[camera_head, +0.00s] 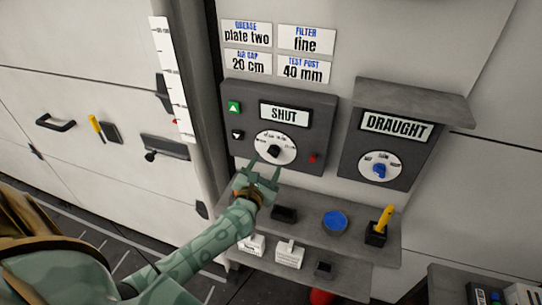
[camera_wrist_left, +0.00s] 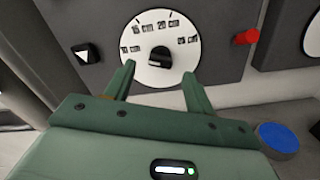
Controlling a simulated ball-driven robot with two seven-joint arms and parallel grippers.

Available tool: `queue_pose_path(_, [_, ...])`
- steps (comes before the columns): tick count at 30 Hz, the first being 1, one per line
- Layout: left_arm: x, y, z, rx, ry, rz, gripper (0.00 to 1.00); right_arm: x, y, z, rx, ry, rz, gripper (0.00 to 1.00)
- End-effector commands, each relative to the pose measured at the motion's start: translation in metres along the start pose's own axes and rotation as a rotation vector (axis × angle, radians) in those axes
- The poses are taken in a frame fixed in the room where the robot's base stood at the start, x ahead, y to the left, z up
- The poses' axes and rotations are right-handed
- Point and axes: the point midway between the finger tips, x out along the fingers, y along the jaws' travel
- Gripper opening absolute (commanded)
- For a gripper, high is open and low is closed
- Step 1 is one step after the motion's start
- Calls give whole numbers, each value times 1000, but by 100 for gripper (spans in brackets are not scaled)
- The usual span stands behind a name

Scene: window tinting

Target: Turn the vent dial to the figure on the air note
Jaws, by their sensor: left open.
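A white round dial (camera_head: 259,145) with a black knob (camera_head: 274,151) sits on a dark grey panel under a sign reading SHUT. In the left wrist view the dial (camera_wrist_left: 160,30) shows small figures around its upper edge, too blurred to read surely; the knob (camera_wrist_left: 158,57) is at its lower middle. A note reading AIR GAP 20 cm (camera_head: 247,64) is on the wall above. My left gripper (camera_head: 263,172) is open and empty just below and in front of this dial, its fingers (camera_wrist_left: 159,75) on either side of the knob, apparently not touching. My right gripper is not in view.
Green and black arrow buttons (camera_head: 234,108) and a red knob (camera_head: 313,158) flank the dial. A DRAUGHT panel (camera_head: 394,125) with a blue-knobbed dial (camera_head: 379,170) is to the right, under a ledge. A shelf below holds a blue disc (camera_head: 335,221) and a yellow-handled tool (camera_head: 384,218).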

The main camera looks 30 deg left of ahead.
Motion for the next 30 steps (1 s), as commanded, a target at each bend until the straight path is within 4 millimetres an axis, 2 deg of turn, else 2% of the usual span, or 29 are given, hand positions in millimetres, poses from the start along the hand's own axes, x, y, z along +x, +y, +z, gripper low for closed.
queue_pose_path(3, [23, 0, 0, -1, 0, 1, 55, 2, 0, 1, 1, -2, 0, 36])
queue_pose_path(7, [38, -1, -1, 0, 0, -1, 55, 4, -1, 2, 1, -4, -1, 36])
queue_pose_path(18, [45, -1, 0, 1, 0, -2, 55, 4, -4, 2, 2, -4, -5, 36])
queue_pose_path(19, [45, -1, 0, 1, 0, -2, 49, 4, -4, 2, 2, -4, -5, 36])
queue_pose_path(23, [45, -1, 0, 1, 1, -1, 13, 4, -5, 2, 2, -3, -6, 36])
queue_pose_path(24, [45, -1, 0, 1, 1, -1, 10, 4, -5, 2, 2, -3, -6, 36])
queue_pose_path(30, [44, -1, 0, 8, 1, -2, 10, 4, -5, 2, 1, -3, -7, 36])
